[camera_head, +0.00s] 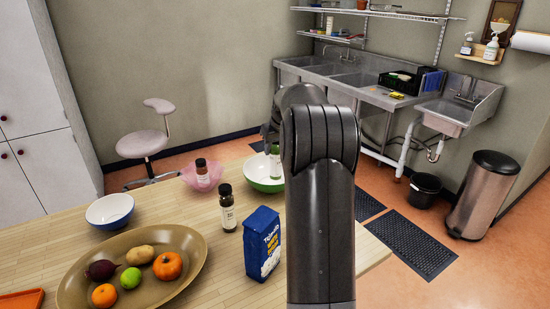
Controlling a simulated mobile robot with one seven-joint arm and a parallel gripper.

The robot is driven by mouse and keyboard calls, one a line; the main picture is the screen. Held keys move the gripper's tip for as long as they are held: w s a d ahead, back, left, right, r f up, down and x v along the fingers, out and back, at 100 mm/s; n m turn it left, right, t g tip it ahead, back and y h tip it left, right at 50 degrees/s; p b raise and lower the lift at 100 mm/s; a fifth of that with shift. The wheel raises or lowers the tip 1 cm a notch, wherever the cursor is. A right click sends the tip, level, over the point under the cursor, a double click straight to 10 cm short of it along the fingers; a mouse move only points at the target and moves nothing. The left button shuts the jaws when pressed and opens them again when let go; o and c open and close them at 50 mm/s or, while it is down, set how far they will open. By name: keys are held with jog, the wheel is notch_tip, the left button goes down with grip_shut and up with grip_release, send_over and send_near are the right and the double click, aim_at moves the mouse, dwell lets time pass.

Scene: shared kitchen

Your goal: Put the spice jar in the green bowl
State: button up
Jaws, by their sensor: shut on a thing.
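The green bowl (262,185), white inside, stands near the far edge of the wooden table. A small jar with a pale and green label, which looks like the spice jar (276,167), is upright at the bowl, within its outline. My gripper (270,143) is at the jar's top, shut on it and partly hidden behind my arm. I cannot tell whether the jar's base touches the bowl's floor. My arm hides the right side of the bowl.
A pink bowl (211,184) holds a brown jar with a dark lid (201,170). A dark bottle (227,212) and a blue packet (263,243) stand nearer. A blue-and-white bowl (110,211) and a fruit platter (190,280) are left.

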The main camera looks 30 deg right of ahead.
aim_at(275, 159)
jog(key=shift+f, duration=2.05)
jog(key=shift+f, duration=0.3)
jog(key=o, duration=1.1)
